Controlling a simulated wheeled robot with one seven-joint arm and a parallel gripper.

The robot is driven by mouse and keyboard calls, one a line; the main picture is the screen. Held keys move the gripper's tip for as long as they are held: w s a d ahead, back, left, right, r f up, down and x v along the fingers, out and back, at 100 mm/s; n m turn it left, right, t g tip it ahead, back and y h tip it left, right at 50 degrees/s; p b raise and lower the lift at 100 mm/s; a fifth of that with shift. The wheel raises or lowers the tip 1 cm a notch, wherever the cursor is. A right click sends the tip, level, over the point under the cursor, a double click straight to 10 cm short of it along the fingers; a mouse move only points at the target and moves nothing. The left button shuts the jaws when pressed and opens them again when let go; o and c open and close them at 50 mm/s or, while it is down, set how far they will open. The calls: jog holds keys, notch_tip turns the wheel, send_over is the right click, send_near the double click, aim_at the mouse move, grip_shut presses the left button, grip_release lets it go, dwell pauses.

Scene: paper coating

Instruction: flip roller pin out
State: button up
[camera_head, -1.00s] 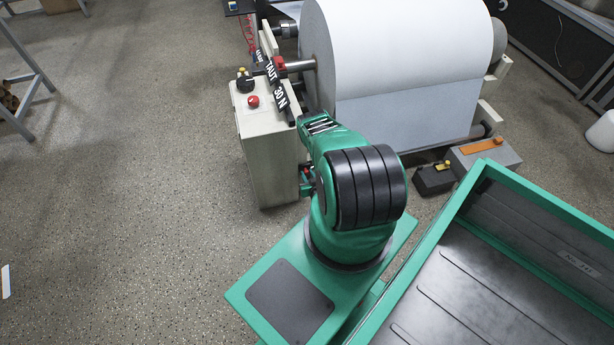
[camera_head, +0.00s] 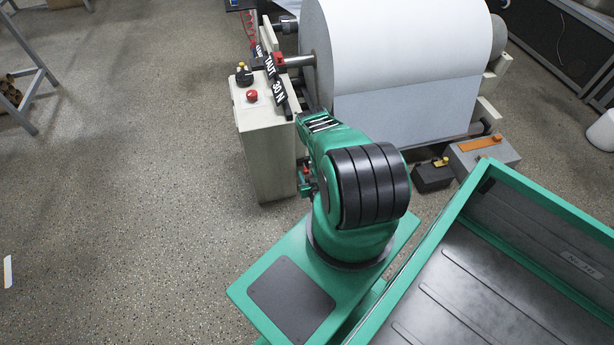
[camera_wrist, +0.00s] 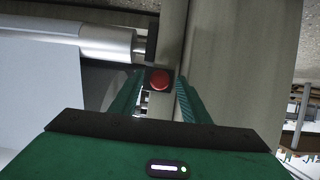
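A red round knob (camera_wrist: 160,79) on a dark block shows in the wrist view. I take it for the roller pin's end, but cannot be sure. The two green fingers of my gripper (camera_wrist: 160,95) stand apart on either side of it. Whether they press on the block or leave a gap cannot be told. A pale metal roller (camera_wrist: 100,38) ends at the upper left of the knob. In the head view my arm hides most of the gripper, beside the beige stand (camera_head: 265,150). The large white paper roll (camera_head: 400,50) lies to its right.
A red button (camera_head: 252,96) and a dark knob sit on top of the stand, beside a black label strip reading "TAUT 30 N" (camera_head: 277,88). A grey box with an orange top (camera_head: 480,146) stands right of my arm. The floor at left is mostly clear.

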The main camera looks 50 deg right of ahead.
jog(key=v, duration=1)
jog(key=shift+s, duration=0.35)
jog(key=shift+a+r, duration=0.15)
